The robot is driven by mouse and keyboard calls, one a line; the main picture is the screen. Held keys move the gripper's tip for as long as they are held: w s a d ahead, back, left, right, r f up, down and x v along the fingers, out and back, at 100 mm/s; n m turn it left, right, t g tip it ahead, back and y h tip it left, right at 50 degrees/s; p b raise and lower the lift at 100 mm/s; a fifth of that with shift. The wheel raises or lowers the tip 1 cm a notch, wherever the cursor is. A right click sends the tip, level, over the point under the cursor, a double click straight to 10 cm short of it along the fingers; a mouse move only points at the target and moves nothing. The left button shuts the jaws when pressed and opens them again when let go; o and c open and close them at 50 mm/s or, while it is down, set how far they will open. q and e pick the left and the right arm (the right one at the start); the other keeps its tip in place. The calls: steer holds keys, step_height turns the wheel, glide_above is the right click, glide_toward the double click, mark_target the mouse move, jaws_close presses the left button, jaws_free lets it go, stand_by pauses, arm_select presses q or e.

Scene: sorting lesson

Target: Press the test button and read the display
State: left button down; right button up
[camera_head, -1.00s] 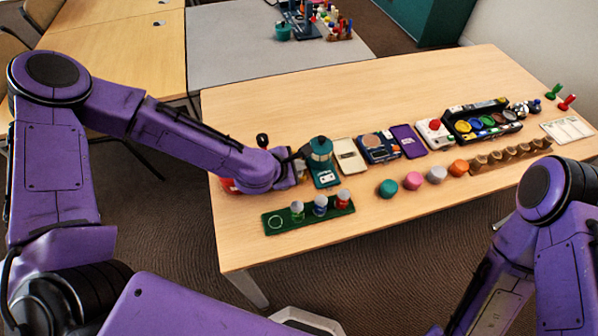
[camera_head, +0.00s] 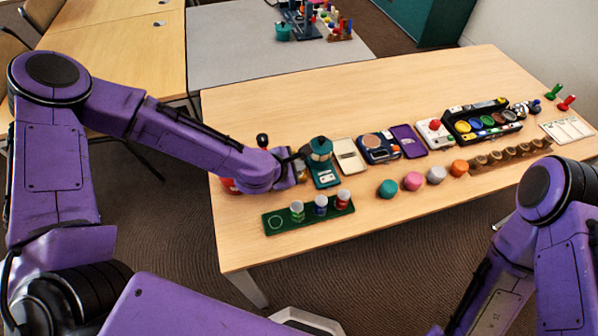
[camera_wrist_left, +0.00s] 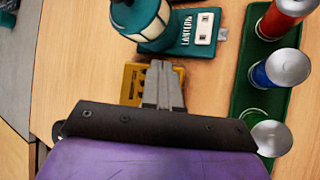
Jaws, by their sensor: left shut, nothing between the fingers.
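My left gripper (camera_head: 300,166) is at the left end of the table, beside the teal lantern (camera_head: 320,155). In the left wrist view its fingers (camera_wrist_left: 165,75) are shut with nothing between them. They are over or beside a small yellow device (camera_wrist_left: 133,82), which the fingers and wrist partly hide. I see no readable display or clear test button on it. The lantern (camera_wrist_left: 145,18) stands on a teal base marked LANTERN, with a white panel (camera_wrist_left: 204,28) on it. My right gripper is out of view; only its arm shows.
A green rack (camera_head: 285,225) with three capped cylinders stands in front of the lantern. To the right are a cream device (camera_head: 348,155), a blue scale-like device (camera_head: 379,148), a purple tablet (camera_head: 408,140) and a red-button box (camera_head: 435,133). Several coloured knobs (camera_head: 412,181) line the front.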

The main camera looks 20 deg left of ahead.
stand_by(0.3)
arm_select(q)
steer(key=shift+f+b, duration=0.4)
steer(key=shift+f, duration=0.05)
steer(key=shift+f+b, duration=0.4)
steer(key=shift+f, duration=0.05)
stand_by(0.5)
stand_by(0.3)
steer(key=shift+r+p, duration=0.8)
steer(key=shift+r, duration=0.1)
step_height(320, 180, up, 5)
steer(key=p, duration=0.4)
steer(key=shift+r+p, duration=0.1)
steer(key=shift+p, duration=0.25)
